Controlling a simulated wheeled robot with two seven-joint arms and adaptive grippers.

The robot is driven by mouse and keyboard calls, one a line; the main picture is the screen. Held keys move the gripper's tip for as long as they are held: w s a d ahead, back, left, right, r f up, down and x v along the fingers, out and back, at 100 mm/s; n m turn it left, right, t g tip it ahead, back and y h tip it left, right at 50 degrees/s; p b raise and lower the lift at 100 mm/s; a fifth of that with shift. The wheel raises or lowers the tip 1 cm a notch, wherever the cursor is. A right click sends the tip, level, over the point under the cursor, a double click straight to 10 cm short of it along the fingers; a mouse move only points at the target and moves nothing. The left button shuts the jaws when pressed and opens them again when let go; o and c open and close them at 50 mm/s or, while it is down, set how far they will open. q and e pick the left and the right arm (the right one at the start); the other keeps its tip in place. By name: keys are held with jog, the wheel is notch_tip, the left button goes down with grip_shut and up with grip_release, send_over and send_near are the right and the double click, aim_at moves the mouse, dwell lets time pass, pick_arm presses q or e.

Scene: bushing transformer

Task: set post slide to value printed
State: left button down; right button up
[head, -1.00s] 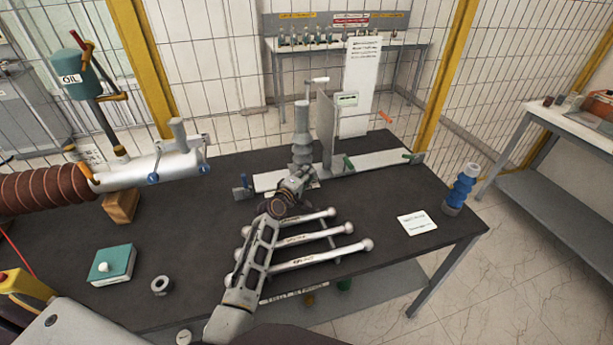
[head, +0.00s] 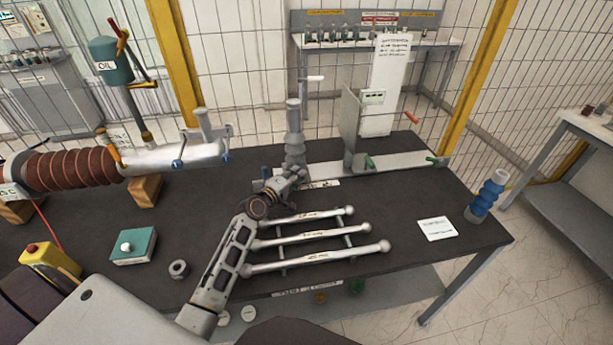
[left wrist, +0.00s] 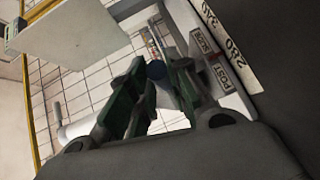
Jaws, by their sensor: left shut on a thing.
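The grey ribbed post (head: 294,135) stands upright on a pale rail (head: 330,172) at the table's back. An upright grey plate (head: 352,125) stands on the rail to its right, with a clear gap between. My left gripper (head: 290,178) is at the post's foot. In the left wrist view, its green-dark fingers (left wrist: 157,78) are closed around a dark blue round knob (left wrist: 156,69). A label reading POST (left wrist: 218,72) and a strip with large numbers (left wrist: 222,40) lie beside them. The pointer's exact reading is unclear. My right gripper is not in view.
A white board with printed lines (head: 390,80) stands behind the rail; its text is too small to read. Silver ball-ended rods (head: 320,233) lie in front. A white card (head: 437,228) and blue ribbed piece (head: 487,195) are right. A brown ribbed bushing (head: 75,170) is left.

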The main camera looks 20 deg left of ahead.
pick_arm(q)
jog(key=shift+s+a+f, duration=0.1)
jog(key=shift+s+a, duration=0.25)
jog(key=shift+a, duration=0.15)
jog(key=c, duration=1.3)
grip_release()
jog(key=shift+v, duration=5.95)
